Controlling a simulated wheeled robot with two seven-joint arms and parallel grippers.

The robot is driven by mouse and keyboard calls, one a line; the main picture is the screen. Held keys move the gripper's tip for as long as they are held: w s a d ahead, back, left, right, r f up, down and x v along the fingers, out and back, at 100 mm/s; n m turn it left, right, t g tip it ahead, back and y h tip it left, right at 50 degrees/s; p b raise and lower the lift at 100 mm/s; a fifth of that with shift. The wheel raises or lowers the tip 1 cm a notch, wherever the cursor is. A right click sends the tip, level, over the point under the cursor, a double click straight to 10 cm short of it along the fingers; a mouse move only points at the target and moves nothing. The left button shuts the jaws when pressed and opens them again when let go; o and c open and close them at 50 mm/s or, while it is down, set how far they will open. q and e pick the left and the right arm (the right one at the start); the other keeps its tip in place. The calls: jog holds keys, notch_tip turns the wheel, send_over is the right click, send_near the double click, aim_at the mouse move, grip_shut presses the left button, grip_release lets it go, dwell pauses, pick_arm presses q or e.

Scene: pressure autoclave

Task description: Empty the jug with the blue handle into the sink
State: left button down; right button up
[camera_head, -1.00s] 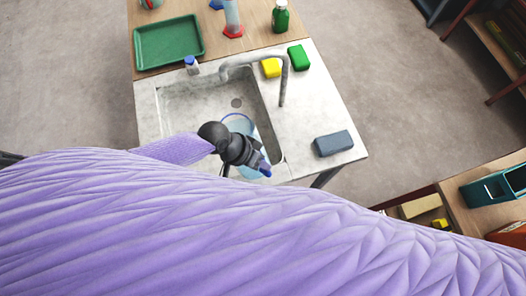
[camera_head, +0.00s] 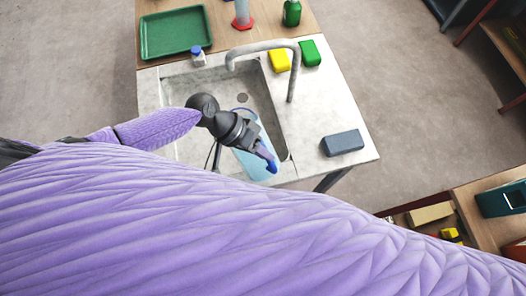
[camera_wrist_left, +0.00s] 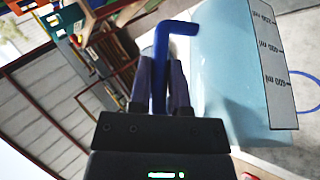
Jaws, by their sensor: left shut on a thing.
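The clear jug (camera_head: 252,165) has a pale blue tint, and its blue handle (camera_head: 270,163) is on the right in the head view. It is over the near right part of the grey sink (camera_head: 185,95) and looks tilted. My left gripper (camera_head: 258,148) is shut on the handle. The left wrist view shows its fingers (camera_wrist_left: 162,90) around the handle (camera_wrist_left: 160,50), with the jug's side (camera_wrist_left: 225,70) and grey volume scale just right of them. My arm hides part of the jug and sink front. I cannot tell how much liquid is inside. My right gripper is not in view.
The curved tap (camera_head: 262,46) reaches over the sink's right side. Yellow (camera_head: 279,60) and green (camera_head: 309,53) sponges and a grey block (camera_head: 342,143) lie on the counter. A small blue-capped bottle (camera_head: 197,56) and a green tray (camera_head: 176,33) are behind the sink.

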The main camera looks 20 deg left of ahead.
pick_arm(q)
jog(key=shift+w+a+h+b, duration=0.15)
jog(key=shift+h+b, duration=0.15)
jog(key=shift+b, duration=0.2)
jog(key=shift+w+a+n+g+h+b, duration=0.35)
jog(key=shift+a+g+h+b, duration=0.3)
jog(key=shift+b, duration=1.15)
jog(key=shift+w+a+h+b, duration=0.2)
jog(key=shift+h+b, duration=0.25)
jog(key=shift+b, duration=0.25)
jog(key=shift+r, duration=0.15)
jog(key=shift+w+a+f+g+b, duration=0.15)
jog(key=shift+f+g+b, duration=0.1)
jog(key=shift+b, duration=0.2)
jog(key=shift+h, duration=0.3)
